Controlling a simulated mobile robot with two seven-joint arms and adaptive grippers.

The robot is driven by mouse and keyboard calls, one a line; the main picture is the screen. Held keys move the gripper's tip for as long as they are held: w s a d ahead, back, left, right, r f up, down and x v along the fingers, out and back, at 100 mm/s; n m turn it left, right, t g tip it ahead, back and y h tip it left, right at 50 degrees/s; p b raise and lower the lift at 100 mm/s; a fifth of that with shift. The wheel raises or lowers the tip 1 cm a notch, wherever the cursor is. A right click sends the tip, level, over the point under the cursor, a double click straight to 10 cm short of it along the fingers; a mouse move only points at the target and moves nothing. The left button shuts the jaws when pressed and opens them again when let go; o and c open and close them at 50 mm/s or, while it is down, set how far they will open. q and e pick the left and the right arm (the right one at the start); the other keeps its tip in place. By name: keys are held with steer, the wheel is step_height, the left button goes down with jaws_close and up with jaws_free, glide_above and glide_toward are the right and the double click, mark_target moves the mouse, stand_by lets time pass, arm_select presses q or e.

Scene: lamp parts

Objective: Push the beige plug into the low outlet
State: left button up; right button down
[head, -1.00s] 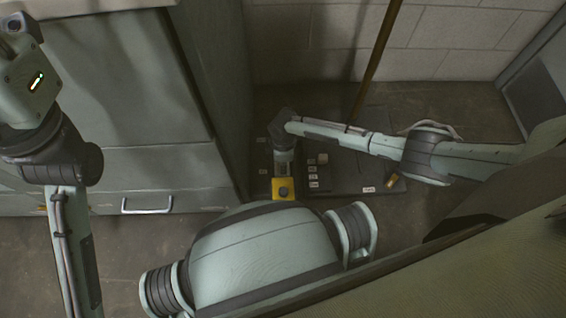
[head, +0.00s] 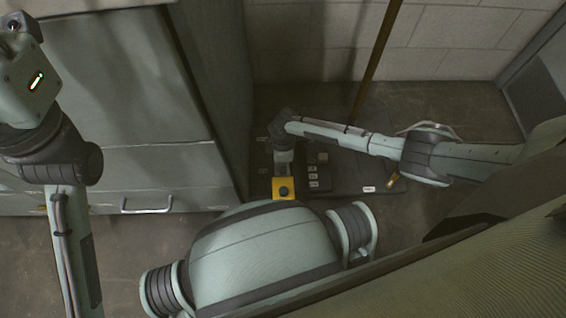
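My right arm reaches in from the right, and its wrist bends down over a dark mat on the floor. My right gripper (head: 284,172) points down just behind a yellow block (head: 284,188) with a dark round spot on top. Its fingers are too small and dark to tell whether they are open or shut, or hold anything. I cannot make out a beige plug or the low outlet for certain. A small tan piece (head: 392,180) lies at the mat's right side. My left arm stands at the left edge; its gripper is out of view.
The dark mat (head: 345,184) carries small blocks and white labels (head: 313,176). A brown pole (head: 377,60) leans behind my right forearm. A grey cabinet (head: 120,90) with a handle (head: 146,204) fills the left, and a block wall (head: 450,45) closes the back.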

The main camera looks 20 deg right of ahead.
steer(key=c, duration=1.3)
jaws_free()
step_height(320, 180, up, 12)
